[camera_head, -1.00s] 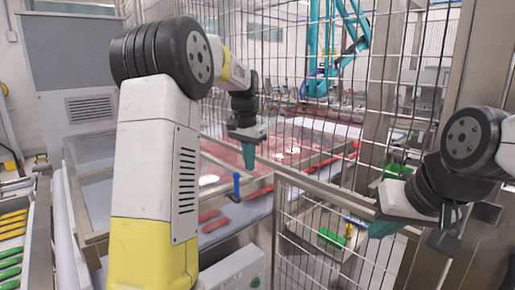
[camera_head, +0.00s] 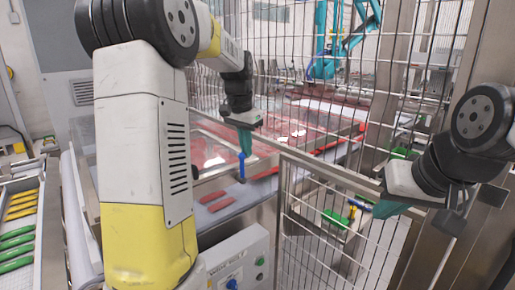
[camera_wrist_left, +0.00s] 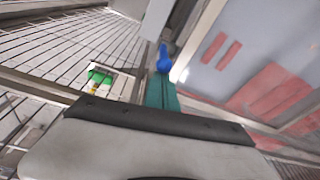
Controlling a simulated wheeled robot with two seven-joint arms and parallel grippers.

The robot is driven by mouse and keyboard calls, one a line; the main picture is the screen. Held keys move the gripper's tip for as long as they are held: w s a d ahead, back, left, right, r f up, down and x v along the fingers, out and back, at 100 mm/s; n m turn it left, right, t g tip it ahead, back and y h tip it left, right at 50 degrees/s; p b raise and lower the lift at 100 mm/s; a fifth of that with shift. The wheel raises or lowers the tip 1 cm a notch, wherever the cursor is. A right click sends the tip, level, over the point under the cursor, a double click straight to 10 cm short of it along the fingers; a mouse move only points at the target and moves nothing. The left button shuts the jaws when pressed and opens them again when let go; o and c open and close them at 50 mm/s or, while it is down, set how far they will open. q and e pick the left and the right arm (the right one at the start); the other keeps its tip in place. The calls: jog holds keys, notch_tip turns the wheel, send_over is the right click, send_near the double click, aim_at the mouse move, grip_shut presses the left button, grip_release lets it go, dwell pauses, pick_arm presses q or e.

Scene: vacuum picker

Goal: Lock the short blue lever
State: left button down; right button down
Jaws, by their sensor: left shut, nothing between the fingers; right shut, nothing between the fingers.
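The short blue lever (camera_head: 242,166) stands upright on the metal frame near the gate's hinge side, in the middle of the head view. It also shows in the left wrist view (camera_wrist_left: 164,60), just beyond the fingertips. My left gripper (camera_head: 245,144) is shut and empty, its teal fingers pointing down just above the lever's top. I cannot tell whether they touch. My right gripper (camera_head: 386,208) is shut and empty, in front of the mesh gate at the right. A second blue lever (camera_head: 359,205) lies roughly level by the gate, close to the right fingertips.
The mesh gate (camera_head: 325,222) and tall mesh fence (camera_head: 345,85) stand around the levers. A control box (camera_head: 236,262) with buttons sits below. Racks of green and yellow items (camera_head: 18,240) stand at the left.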

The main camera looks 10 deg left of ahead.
aim_at(213, 180)
pick_arm(q)
jog(key=shift+s+a+r+t+h, duration=0.1)
jog(key=shift+s+a+t+h, duration=0.85)
jog(key=shift+s+t, duration=0.2)
jog(key=shift+s+a+f, duration=0.9)
jog(key=shift+s+f, duration=0.25)
jog(key=shift+s, duration=0.05)
jog(key=shift+s+a+f, duration=0.95)
jog(key=shift+s+f, duration=0.25)
jog(key=shift+s+a+f, duration=0.9)
jog(key=shift+s+f, duration=0.25)
jog(key=shift+s, duration=0.05)
jog(key=shift+s+f, duration=0.1)
jog(key=shift+f, duration=0.1)
jog(key=shift+s+f, duration=0.15)
jog(key=shift+f, duration=0.1)
jog(key=shift+r, duration=0.1)
jog(key=v, duration=0.8)
jog(key=shift+w+r, duration=0.2)
jog(key=shift+w, duration=0.15)
jog(key=shift+d, duration=0.1)
